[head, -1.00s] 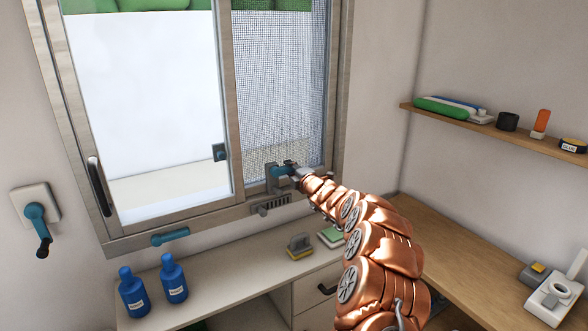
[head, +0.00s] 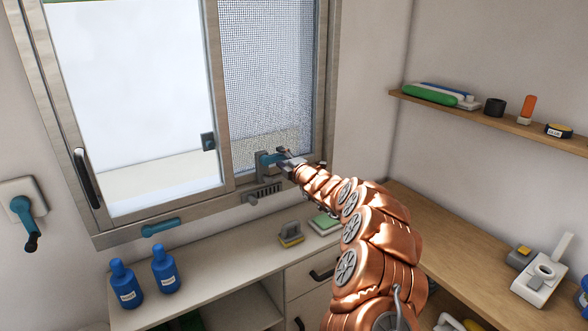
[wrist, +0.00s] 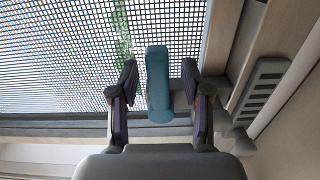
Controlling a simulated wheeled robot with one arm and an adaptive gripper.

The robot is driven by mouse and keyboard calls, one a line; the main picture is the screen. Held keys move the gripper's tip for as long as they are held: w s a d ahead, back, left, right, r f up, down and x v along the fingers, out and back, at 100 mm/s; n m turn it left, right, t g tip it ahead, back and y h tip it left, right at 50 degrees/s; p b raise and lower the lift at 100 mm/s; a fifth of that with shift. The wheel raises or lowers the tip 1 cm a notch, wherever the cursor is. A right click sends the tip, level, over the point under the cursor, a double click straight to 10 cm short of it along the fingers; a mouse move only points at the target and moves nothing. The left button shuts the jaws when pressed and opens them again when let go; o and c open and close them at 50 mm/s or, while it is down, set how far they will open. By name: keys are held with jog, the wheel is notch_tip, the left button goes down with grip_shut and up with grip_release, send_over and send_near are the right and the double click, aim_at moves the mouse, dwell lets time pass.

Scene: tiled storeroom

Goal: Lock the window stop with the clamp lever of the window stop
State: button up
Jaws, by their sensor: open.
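The window stop (head: 260,175) is a grey block on the lower window frame, below the mesh pane. My gripper (head: 286,157) is at the lever. In the wrist view its open fingers (wrist: 160,76) stand on either side of the lever, with visible gaps to both. The arm and gripper hide part of the stop in the head view.
A slotted grey plate (head: 264,193) sits just below the stop. Another teal handle (head: 160,227) is on the lower frame, and a teal crank (head: 26,212) on the left wall.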

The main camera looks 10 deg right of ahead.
jog(key=v, duration=1)
jog(key=shift+s, duration=0.3)
jog(key=shift+d, duration=0.1)
